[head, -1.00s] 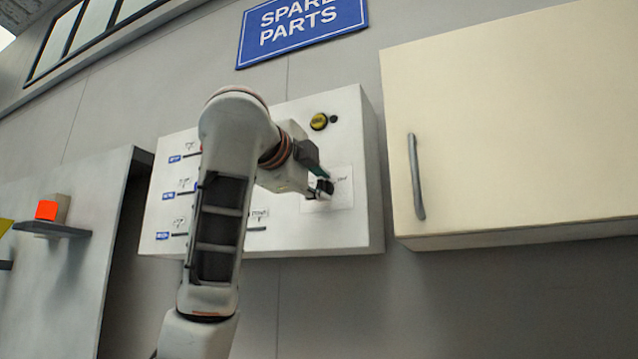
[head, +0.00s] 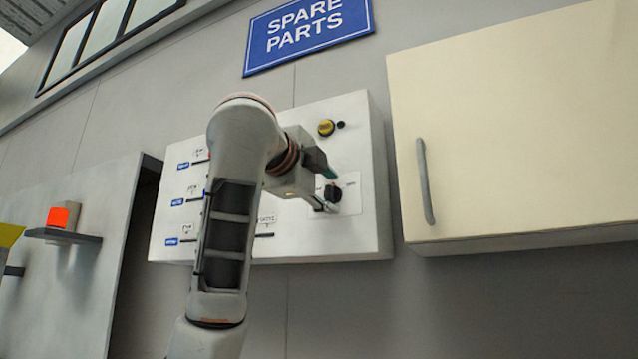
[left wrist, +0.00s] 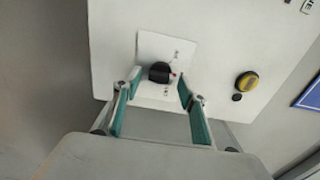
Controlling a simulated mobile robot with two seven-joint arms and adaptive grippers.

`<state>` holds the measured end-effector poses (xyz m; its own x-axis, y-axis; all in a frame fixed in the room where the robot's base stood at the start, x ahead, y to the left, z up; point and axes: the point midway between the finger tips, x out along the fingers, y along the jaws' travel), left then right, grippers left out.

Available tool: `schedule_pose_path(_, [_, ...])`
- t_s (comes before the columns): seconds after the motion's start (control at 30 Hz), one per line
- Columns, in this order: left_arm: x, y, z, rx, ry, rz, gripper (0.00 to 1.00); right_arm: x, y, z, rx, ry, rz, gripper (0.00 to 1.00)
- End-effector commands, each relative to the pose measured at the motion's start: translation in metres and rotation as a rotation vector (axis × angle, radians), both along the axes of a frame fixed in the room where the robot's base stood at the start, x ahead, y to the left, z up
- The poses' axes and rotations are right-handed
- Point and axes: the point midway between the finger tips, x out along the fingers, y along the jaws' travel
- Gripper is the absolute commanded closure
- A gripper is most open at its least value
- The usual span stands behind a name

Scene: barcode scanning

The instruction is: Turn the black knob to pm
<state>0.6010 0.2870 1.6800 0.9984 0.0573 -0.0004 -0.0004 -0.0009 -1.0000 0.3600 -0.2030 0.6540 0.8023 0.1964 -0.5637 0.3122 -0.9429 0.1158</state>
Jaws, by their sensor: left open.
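The black knob (head: 332,193) sits on a pale label plate (head: 350,190) on the white wall panel (head: 365,235). In the left wrist view the black knob (left wrist: 159,72) shows between and beyond my fingertips, with a small red mark at its right side. The lettering around it is too small to read surely. My left gripper (head: 324,190) is open in front of the knob; its teal-padded fingers also show in the left wrist view (left wrist: 158,92). The fingers appear apart from the knob. My right gripper is not in view.
A yellow knob (head: 326,127) with a small black button sits above on the panel. Sliders with blue labels (head: 183,166) are at the panel's left, partly behind my arm. A cream cabinet (head: 520,130) with a grey handle hangs to the right.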

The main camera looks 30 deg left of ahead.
Motion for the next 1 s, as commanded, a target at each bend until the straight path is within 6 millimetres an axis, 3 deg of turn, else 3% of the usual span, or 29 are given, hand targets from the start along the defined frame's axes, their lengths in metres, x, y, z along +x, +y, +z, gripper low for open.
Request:
schedule_pose_path(0.43, [-0.061,-0.004,0.001,0.001,-0.005,-0.002,0.58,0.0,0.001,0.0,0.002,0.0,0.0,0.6])
schedule_pose_path(1.0, [-0.107,-0.005,0.009,0.006,-0.027,0.002,0.58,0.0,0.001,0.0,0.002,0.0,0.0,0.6])
